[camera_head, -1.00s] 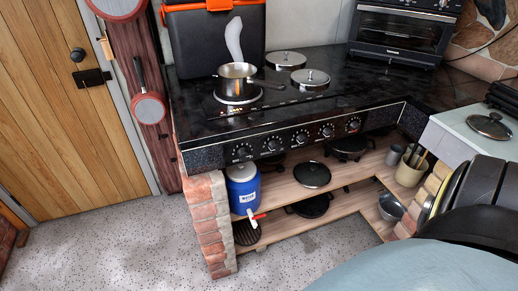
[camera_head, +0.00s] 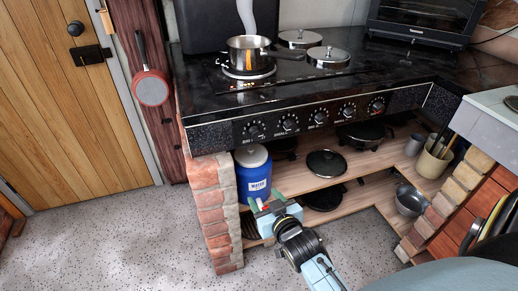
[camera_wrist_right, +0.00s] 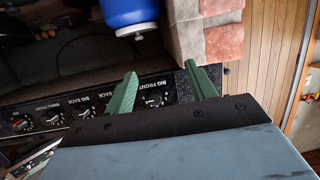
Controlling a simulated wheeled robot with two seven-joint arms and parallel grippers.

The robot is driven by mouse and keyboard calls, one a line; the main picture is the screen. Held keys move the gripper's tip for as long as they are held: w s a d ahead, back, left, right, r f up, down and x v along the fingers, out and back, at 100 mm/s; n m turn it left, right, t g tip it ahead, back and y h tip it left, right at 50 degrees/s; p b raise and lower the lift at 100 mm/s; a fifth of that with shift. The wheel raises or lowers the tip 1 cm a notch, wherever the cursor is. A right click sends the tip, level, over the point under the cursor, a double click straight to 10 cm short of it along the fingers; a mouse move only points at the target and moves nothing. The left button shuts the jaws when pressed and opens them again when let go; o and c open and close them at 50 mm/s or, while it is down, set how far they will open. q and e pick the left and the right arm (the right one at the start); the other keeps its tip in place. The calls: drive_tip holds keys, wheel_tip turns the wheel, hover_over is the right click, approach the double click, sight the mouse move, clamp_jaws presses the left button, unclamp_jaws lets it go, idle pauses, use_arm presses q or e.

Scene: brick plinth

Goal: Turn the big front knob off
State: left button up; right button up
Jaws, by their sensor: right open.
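The big front knob (camera_head: 254,130) is the leftmost dark knob on the stove's black front panel (camera_head: 208,139) in the head view. It also shows in the right wrist view (camera_wrist_right: 155,100), beside its "BIG FRONT" lettering, partly hidden low between the fingers. My right gripper (camera_head: 264,204) is open and empty. In the head view it overlaps the blue water jug, below the panel. Its green fingers (camera_wrist_right: 160,72) stand apart on either side of the knob in the wrist picture; I see no contact. My left gripper is not in view.
A steaming metal pot (camera_head: 248,54) sits on the left burner above the panel. A blue water jug (camera_head: 252,176) stands on the shelf beside a brick pillar (camera_head: 213,205). A pan lid (camera_head: 326,163) lies to the right. The speckled floor (camera_head: 120,240) at left is clear.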

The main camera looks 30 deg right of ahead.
sight(257, 136)
drive_tip(key=d+r+m+t+h+b, duration=0.1)
drive_tip(key=d+r+t+h+b, duration=0.15)
drive_tip(key=r, duration=0.75)
drive_tip(key=shift+y, duration=0.25)
drive_tip(key=b+x, duration=0.2)
drive_tip(key=x, duration=1)
drive_tip(key=shift+d, duration=0.2)
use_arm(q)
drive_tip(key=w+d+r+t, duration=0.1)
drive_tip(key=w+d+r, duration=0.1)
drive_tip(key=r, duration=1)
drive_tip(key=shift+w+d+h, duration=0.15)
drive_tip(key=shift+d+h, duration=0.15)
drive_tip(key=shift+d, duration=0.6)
use_arm(e)
drive_tip(key=shift+w+d+r, duration=0.1)
drive_tip(key=shift+w+d, duration=0.05)
drive_tip(key=shift+w, duration=0.5)
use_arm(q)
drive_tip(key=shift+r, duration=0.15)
use_arm(e)
drive_tip(key=c, duration=1)
